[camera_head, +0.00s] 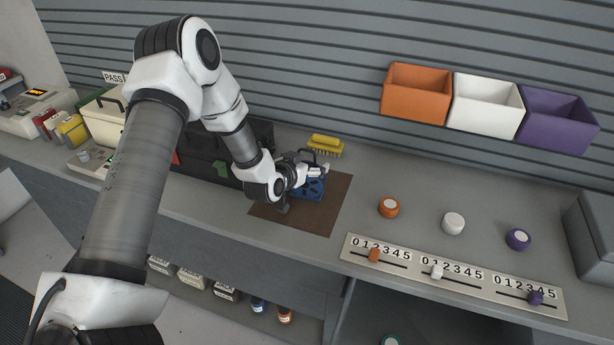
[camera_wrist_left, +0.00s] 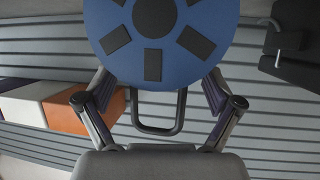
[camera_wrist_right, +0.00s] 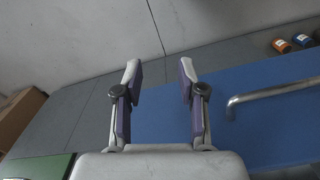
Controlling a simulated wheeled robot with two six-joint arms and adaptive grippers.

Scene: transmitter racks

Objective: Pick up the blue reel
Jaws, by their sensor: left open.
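The blue reel (camera_head: 315,189) sits on the brown mat (camera_head: 325,215) on the counter. In the left wrist view the reel (camera_wrist_left: 155,40) is a large blue disc with dark slots and a dark hub, with a dark loop handle (camera_wrist_left: 158,128) at its edge. My left gripper (camera_head: 318,170) is at the reel in the head view and partly hides it. In the left wrist view the left gripper (camera_wrist_left: 158,92) is open, with the handle between its fingers and not clamped. My right gripper (camera_wrist_right: 160,75) is open and empty, out of the head view.
A yellow brush-like block (camera_head: 325,146) lies behind the mat. Orange (camera_head: 389,207), white (camera_head: 453,223) and purple (camera_head: 518,239) knobs and a slider strip (camera_head: 450,276) are to the right. Orange, white and purple bins (camera_head: 487,105) hang on the wall. A blue panel (camera_wrist_right: 230,110) with a metal handle is near my right gripper.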

